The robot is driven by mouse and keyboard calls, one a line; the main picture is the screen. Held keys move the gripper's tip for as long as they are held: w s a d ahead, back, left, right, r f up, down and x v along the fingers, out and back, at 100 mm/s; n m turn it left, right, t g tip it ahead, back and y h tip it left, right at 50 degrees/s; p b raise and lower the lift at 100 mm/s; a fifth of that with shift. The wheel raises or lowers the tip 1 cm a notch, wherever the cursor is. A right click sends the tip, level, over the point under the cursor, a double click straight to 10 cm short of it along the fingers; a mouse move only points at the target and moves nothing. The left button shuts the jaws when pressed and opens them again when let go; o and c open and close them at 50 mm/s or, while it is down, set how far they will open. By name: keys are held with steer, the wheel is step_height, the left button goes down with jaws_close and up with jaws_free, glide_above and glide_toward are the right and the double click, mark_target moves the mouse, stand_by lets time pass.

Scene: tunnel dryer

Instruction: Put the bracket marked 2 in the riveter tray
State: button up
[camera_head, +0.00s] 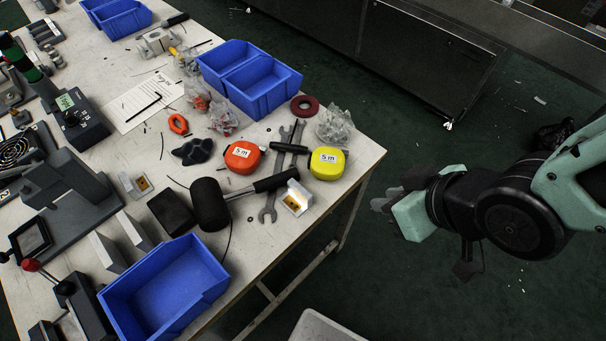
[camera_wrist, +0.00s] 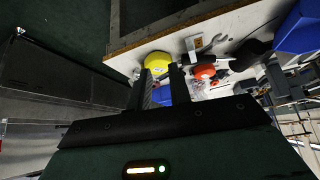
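A small silvery angle bracket (camera_head: 296,198) with a yellow label stands near the table's front right edge, beside the wrenches. A second similar bracket (camera_head: 136,184) with a yellow label is farther left, near the black block. I cannot read the marks on either. A blue tray (camera_head: 165,290) sits empty at the near table edge, beside a lever device; I take it as the riveter tray. My gripper (camera_head: 384,203) is off the table's right side, over the floor, apart from both brackets. In the wrist view its fingers (camera_wrist: 159,90) are spread with nothing held between them.
A yellow tape measure (camera_head: 327,163), an orange tape measure (camera_head: 242,157), a mallet (camera_head: 211,204), wrenches (camera_head: 270,203) and a bag of parts (camera_head: 335,125) crowd the table's right end. Blue bins (camera_head: 262,86) stand behind.

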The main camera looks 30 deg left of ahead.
steer(key=s+a+n+y+p, duration=0.2)
steer(key=s+a, duration=0.1)
steer(key=a, duration=0.1)
glide_toward(301, 190)
steer(key=shift+y, duration=0.3)
steer(key=x, duration=0.4)
steer(key=shift+w+f, duration=0.15)
steer(key=shift+f, duration=0.2)
steer(key=shift+p+x, duration=0.5)
steer(key=shift+x, duration=2.55)
jaws_close()
